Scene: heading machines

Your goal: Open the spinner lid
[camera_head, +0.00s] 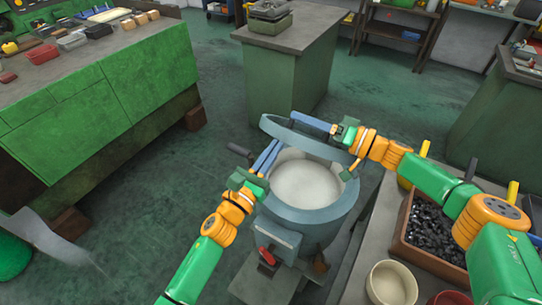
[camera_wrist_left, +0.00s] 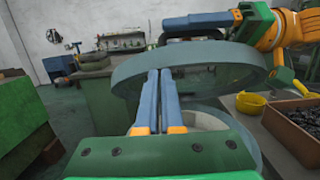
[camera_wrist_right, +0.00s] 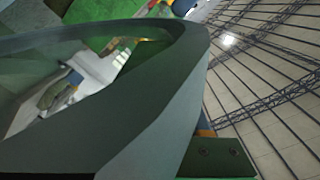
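The spinner (camera_head: 310,215) is a round grey-blue drum with a pale inside, and its mouth is uncovered at the front. Its lid (camera_head: 305,143) is a grey disc tilted up at the drum's far side; it also shows in the left wrist view (camera_wrist_left: 190,73). My left gripper (camera_head: 268,155) is over the drum's left rim; its blue fingers lie close together, empty, with tips by the lid's lower edge (camera_wrist_left: 160,72). My right gripper (camera_head: 305,121) is at the lid's raised upper edge; its finger gap is hidden. The lid (camera_wrist_right: 150,100) fills much of the right wrist view.
A table at the right holds a wooden tray of dark small parts (camera_head: 430,225) and a cream bowl (camera_head: 391,284). A green bench (camera_head: 110,90) stands left, and a grey-topped cabinet (camera_head: 290,75) behind the spinner. Floor between the bench and spinner is clear.

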